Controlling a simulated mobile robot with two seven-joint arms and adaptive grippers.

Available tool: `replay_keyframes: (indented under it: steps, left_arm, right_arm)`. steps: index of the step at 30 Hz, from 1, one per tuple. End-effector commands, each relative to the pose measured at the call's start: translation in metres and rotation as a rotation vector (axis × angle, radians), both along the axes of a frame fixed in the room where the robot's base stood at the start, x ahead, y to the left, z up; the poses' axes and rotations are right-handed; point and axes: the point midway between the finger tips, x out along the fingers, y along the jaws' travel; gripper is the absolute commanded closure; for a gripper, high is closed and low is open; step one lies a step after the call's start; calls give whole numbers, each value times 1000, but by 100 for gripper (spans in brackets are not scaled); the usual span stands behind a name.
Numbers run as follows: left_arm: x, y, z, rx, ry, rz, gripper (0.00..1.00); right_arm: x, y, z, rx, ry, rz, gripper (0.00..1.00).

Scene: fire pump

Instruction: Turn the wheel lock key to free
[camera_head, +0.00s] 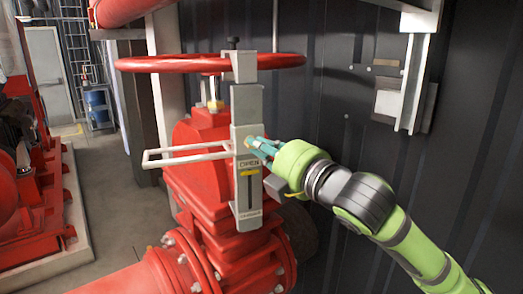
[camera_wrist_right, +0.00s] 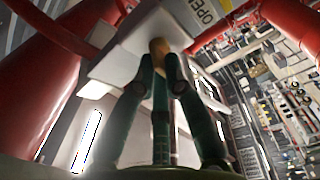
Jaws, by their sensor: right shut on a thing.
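The wheel lock is a tall grey metal bracket (camera_head: 246,195) with an "OPEN" label, clamped at its top over the red handwheel (camera_head: 175,64). Its key (camera_head: 249,141) is a small brass-coloured piece on the bracket's front face, mostly hidden by my fingers. In the right wrist view the key (camera_wrist_right: 158,46) shows as a tan rounded end between my fingertips. My right gripper (camera_head: 256,144) reaches in from the right, its teal fingers shut on the key; these fingers also fill the middle of the right wrist view (camera_wrist_right: 162,68). My left gripper is not in view.
A thin rectangular metal loop (camera_head: 185,154) sticks out left from the bracket. The red valve body (camera_head: 205,185) and flanged pipe (camera_head: 135,275) stand behind and below. A dark corrugated wall (camera_head: 330,100) lies close behind my right arm. Open floor (camera_head: 110,200) is at left.

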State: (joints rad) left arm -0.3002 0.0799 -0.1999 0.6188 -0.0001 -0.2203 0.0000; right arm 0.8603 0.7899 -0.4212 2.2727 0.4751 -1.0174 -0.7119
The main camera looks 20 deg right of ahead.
Motion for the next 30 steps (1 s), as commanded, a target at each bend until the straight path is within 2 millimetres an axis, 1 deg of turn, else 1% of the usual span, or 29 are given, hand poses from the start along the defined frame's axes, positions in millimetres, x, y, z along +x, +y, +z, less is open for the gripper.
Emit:
replay_keyframes:
  steps: [1, 3, 15, 30]
  left_arm:
    - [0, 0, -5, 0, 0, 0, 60]
    - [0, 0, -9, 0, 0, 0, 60]
    - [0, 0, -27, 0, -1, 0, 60]
    - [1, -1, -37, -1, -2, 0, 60]
  right_arm:
    - [0, 0, -3, 39, 0, 1, 100]
    - [0, 1, -4, 101, 3, 3, 100]
    - [0, 1, -6, 484, 17, 4, 100]
    - [0, 2, -8, 961, 35, 2, 100]
